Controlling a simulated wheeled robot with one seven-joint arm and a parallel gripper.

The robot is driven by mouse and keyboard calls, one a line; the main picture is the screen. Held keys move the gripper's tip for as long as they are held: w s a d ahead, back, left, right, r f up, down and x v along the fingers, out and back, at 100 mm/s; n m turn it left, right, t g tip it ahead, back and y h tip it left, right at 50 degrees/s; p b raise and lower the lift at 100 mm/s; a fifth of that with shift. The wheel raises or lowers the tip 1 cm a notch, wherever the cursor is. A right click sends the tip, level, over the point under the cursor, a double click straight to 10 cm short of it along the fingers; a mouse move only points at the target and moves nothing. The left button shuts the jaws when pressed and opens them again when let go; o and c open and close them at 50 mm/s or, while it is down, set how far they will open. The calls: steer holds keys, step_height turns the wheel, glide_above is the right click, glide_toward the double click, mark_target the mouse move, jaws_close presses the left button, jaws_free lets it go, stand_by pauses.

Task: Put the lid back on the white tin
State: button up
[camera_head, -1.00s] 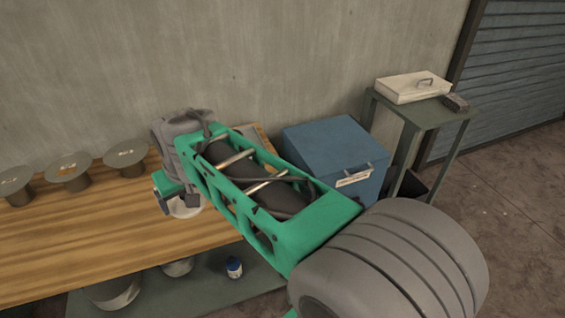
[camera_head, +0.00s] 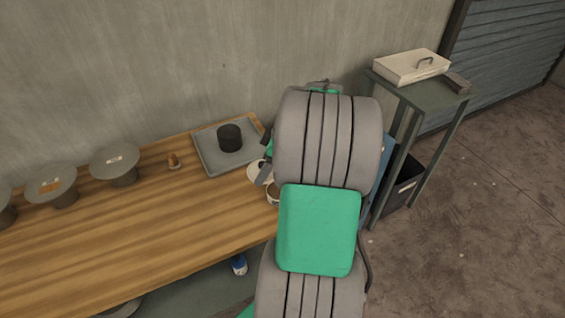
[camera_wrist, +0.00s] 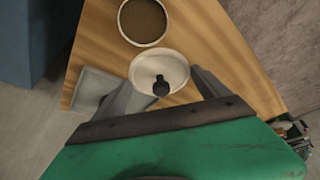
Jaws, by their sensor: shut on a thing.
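The open white tin (camera_wrist: 142,22) shows dark brown contents and stands on the wooden bench just beyond the lid in the wrist view. In that view the lid's far edge lies close to the tin's near rim; I cannot tell the height between them. In the head view the lid (camera_head: 258,173) shows left of my arm, with the tin (camera_head: 272,196) just below it, partly hidden by the arm. My gripper is mostly hidden there.
On the bench (camera_head: 150,225) are a grey tray (camera_head: 206,158) with a black cylinder (camera_head: 229,138), a small brown cone (camera_head: 174,160) and several grey flared pots (camera_head: 115,163). A blue box (camera_wrist: 32,35) stands beside the bench. A stand (camera_head: 430,100) is at right. The bench front is clear.

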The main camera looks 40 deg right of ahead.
steer(key=shift+n, duration=0.6)
steer(key=shift+s+d+f+b, duration=0.6)
steer(key=shift+f+b, duration=0.15)
steer(key=shift+f, duration=0.5)
steer(key=shift+s+d+f+b, duration=0.45)
steer(key=shift+d+f+b, duration=0.25)
steer(key=shift+f, duration=0.6)
steer(key=shift+s+d+f+b, duration=0.55)
steer(key=shift+f+b, duration=0.25)
steer(key=shift+f, duration=0.45)
steer(key=shift+f+b, duration=0.15)
steer(key=shift+b, duration=0.45)
steer(key=o, duration=1.2)
steer(key=shift+c, duration=0.2)
